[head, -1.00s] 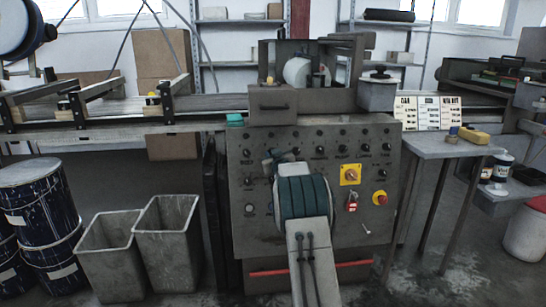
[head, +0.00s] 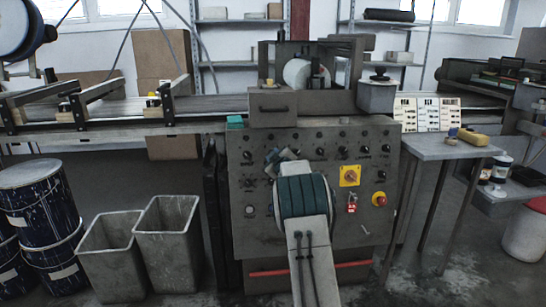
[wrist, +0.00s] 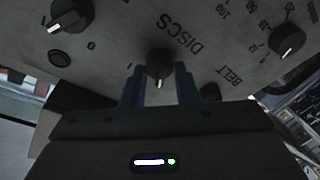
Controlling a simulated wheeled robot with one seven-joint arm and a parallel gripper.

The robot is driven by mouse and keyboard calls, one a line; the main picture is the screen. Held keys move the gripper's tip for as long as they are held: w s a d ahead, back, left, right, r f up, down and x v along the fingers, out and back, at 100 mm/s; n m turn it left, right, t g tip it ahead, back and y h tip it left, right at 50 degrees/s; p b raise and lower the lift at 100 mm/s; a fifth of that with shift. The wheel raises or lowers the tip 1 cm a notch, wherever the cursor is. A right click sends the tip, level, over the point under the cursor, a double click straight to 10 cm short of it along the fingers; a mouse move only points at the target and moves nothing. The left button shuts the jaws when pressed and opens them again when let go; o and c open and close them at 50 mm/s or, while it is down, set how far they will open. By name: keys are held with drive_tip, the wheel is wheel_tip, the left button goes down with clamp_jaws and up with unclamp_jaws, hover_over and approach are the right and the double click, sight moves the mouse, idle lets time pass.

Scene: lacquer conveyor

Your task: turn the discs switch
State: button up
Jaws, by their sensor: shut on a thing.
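The discs switch (wrist: 160,64) is a dark round knob with a white pointer mark, beside the printed word DISCS, which appears inverted in the wrist view. Its mark points toward the bottom of that view. My gripper (wrist: 158,80) has one finger on each side of the knob and is shut on it. In the head view my gripper (head: 281,158) is against the upper left part of the grey control panel (head: 240,215). My own arm hides the knob there.
A larger knob (wrist: 71,15) and a BELT dial (wrist: 287,40) flank the switch. The panel also carries a yellow-plated switch (head: 349,176) and a red button (head: 379,199). Two grey bins (head: 168,240) stand left; a side table (head: 440,150) stands right.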

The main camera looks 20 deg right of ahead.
drive_tip(key=shift+c, duration=0.2)
drive_tip(key=o, duration=1)
drive_tip(key=shift+a, duration=0.1)
drive_tip(key=s+a+r, duration=0.1)
drive_tip(key=s, duration=1.2)
drive_tip(key=shift+s+a+r+p, duration=0.15)
drive_tip(key=shift+s+a+p, duration=0.15)
drive_tip(key=shift+p, duration=0.15)
